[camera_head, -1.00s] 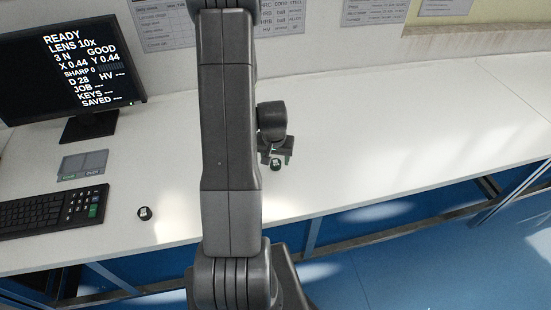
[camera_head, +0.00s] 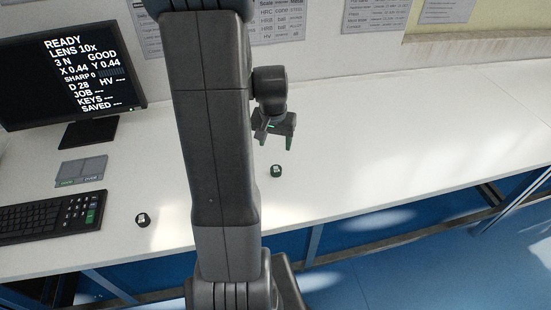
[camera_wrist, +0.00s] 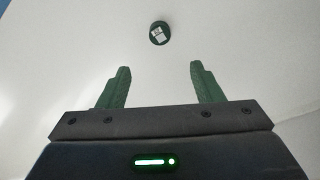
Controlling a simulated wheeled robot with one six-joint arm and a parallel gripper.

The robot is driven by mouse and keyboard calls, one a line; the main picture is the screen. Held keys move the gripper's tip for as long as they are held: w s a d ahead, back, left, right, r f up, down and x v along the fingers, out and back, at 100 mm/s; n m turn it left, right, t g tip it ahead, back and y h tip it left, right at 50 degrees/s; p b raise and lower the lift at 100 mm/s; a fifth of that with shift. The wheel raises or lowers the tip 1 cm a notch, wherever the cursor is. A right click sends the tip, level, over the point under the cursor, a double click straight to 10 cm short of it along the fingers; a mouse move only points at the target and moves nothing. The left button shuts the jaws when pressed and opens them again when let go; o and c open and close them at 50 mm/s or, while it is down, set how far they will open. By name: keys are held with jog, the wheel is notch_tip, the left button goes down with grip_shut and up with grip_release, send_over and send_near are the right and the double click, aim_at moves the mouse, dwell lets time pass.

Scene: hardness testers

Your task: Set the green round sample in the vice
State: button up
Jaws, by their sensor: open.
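The green round sample (camera_head: 276,171) stands on the white bench, a small dark green disc with a pale marked patch on top. It also shows in the wrist view (camera_wrist: 159,33), beyond the fingertips and roughly midway between them. My gripper (camera_head: 274,133) is open and empty, above the bench and behind the sample in the head view. Its two green-tinted fingers (camera_wrist: 159,72) are spread apart and do not touch the sample. No vice can be made out in these frames.
A dark round piece with a pale top (camera_head: 143,220) stands near the keyboard (camera_head: 48,221). A grey two-part tray (camera_head: 81,170) lies in front of the monitor (camera_head: 70,75). The bench (camera_head: 400,130) is clear to the right. My arm hides part of the middle.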

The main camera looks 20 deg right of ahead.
jog(key=m+b, duration=0.1)
send_over(276, 168)
notch_tip(276, 168, down, 8)
jog(key=shift+s+r, duration=0.15)
jog(key=shift+r, duration=0.05)
jog(key=shift+a+f+p, duration=0.1)
jog(key=shift+f+p, duration=0.25)
jog(key=shift+f, duration=2.3)
jog(key=c, duration=1.2)
jog(key=shift+o, duration=0.2)
